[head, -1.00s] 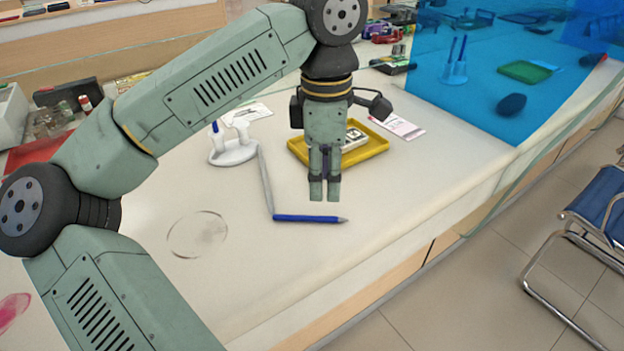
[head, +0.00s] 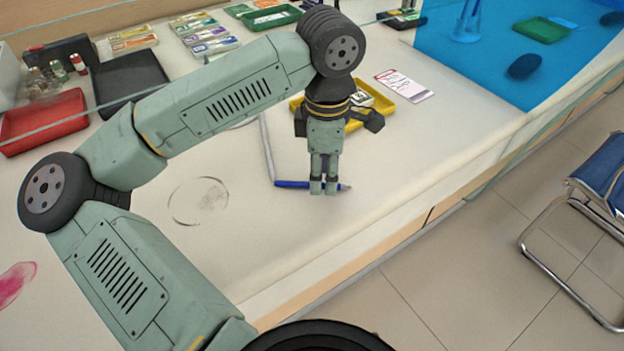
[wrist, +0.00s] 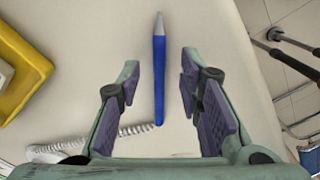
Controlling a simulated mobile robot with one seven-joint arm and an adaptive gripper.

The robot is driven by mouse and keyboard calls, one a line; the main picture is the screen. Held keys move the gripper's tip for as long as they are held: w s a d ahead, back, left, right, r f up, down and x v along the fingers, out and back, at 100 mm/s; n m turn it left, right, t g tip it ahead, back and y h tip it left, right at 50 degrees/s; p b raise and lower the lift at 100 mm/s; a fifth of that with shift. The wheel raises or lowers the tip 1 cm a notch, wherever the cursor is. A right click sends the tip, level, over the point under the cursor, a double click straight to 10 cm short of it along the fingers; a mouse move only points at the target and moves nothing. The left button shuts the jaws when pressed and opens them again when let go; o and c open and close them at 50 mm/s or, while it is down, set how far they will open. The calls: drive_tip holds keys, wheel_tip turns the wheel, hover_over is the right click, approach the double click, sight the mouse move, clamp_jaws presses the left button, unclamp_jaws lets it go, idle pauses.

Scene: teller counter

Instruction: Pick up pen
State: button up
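The pen (head: 292,184) is blue with a grey tip and lies on the pale counter near its front edge. In the wrist view the pen (wrist: 159,78) lies lengthwise between the two fingers, with its tip pointing away. My gripper (wrist: 160,88) is open, with a finger on each side of the pen and a gap on both sides. In the head view my gripper (head: 324,190) hangs down in front of the pen and hides part of it. The exact height above the counter is hard to tell.
A yellow tray (head: 400,111) stands behind my gripper, and a white coiled cord (wrist: 85,146) runs to the pen's rear end. A card (head: 404,86) lies beside the tray. A blue clear panel (head: 480,60) stands at the right.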

drive_tip(key=shift+f, duration=0.7)
drive_tip(key=shift+c, duration=0.4)
clamp_jaws()
drive_tip(key=shift+r, duration=0.1)
